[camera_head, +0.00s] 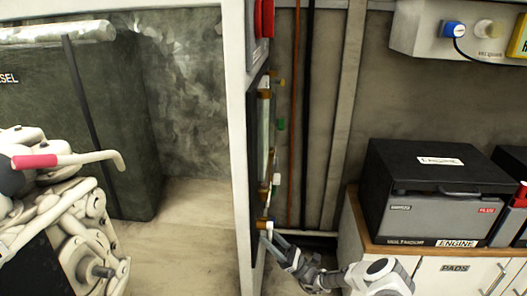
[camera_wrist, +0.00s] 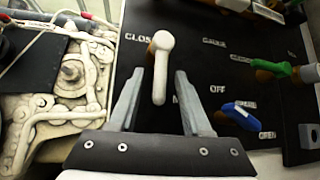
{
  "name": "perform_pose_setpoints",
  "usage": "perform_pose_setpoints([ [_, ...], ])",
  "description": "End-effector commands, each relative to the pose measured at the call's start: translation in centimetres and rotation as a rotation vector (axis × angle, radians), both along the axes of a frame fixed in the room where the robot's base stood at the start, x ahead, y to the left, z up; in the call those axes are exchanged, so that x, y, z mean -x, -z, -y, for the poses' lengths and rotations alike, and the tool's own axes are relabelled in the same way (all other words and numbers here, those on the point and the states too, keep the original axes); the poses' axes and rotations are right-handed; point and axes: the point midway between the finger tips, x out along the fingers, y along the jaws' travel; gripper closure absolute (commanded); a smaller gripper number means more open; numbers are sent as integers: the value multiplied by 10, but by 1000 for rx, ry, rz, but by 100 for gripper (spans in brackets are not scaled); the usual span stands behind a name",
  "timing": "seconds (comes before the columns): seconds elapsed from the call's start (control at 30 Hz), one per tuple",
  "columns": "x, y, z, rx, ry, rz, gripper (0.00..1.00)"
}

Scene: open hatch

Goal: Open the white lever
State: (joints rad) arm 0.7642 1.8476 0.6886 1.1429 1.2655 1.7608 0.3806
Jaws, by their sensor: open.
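In the wrist view, the white lever (camera_wrist: 160,62) sticks out from a black labelled panel (camera_wrist: 205,80), with its rounded handle toward the camera. My gripper (camera_wrist: 159,76) is open, with one grey finger on each side of the handle. A gap shows on both sides, and I see no finger touching it. How far the handle reaches between the fingers is hard to tell. In the head view, my gripper (camera_head: 270,235) is low beside the panel, which is seen nearly edge-on; the white lever is hard to make out there.
A blue lever (camera_wrist: 241,115) and a green lever (camera_wrist: 288,70) stand right of my gripper on the panel. Pale machinery (camera_wrist: 45,110) lies to the left. In the head view, a white post (camera_head: 240,150) borders the panel, and a black-grey case (camera_head: 440,195) sits on a cabinet.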

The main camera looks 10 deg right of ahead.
Motion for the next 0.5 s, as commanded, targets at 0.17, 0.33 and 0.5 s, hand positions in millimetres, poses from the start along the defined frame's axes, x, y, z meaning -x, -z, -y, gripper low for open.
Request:
perform_pose_setpoints([
  [0.17,0,1,0,1,-1,-1,52],
  [0.33,3,6,4,1,1,-1,52],
  [0.5,8,16,13,1,2,-2,52],
])
